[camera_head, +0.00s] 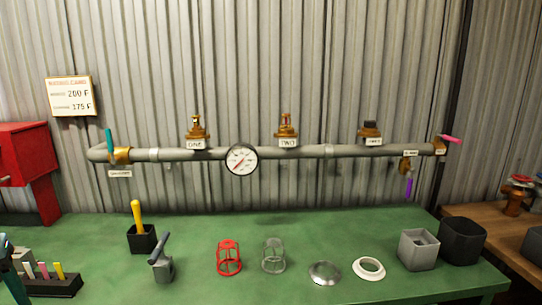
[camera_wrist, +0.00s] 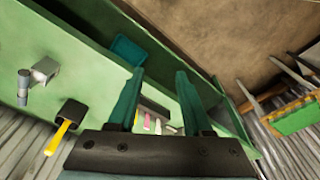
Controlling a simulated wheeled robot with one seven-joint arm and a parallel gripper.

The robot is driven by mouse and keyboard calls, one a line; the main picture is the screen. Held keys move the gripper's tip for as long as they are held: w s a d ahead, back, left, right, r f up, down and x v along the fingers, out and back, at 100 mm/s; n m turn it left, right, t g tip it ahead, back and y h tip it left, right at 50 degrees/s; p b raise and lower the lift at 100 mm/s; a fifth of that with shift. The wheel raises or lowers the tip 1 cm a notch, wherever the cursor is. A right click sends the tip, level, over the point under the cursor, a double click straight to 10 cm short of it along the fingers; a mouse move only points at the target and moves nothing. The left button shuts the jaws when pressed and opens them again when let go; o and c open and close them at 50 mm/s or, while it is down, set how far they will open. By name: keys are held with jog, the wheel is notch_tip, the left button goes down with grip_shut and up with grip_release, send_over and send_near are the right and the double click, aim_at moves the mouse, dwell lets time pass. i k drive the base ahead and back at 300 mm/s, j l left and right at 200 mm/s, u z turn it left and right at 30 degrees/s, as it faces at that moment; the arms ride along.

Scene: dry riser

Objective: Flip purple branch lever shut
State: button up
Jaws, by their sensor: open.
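The purple lever (camera_head: 408,187) hangs nearly straight down from a small brass branch valve (camera_head: 404,165) under the right end of the grey pipe (camera_head: 320,151). A small white label sits by that valve; its text is too small to read. My gripper (camera_wrist: 160,72) is open and empty in the wrist view, with two teal fingers apart. Part of it shows at the far left edge of the head view (camera_head: 10,272), above the bench and far from the purple lever. The purple lever is not in the wrist view.
A pink lever (camera_head: 450,139) is close above right of the purple one; a teal lever (camera_head: 109,142) is at the pipe's left end. The green bench (camera_head: 320,226) carries cages, rings, a grey box (camera_head: 418,250), a black bin (camera_head: 462,240) and a yellow-handled tool (camera_head: 137,213).

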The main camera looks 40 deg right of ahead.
aim_at(412, 171)
jog(key=z, duration=1.9)
jog(key=l+u, duration=0.15)
jog(key=u, duration=0.25)
jog(key=l+u, duration=0.2)
jog(key=u, duration=0.25)
jog(key=l+u, duration=0.2)
jog(key=u, duration=0.2)
jog(key=i, duration=0.05)
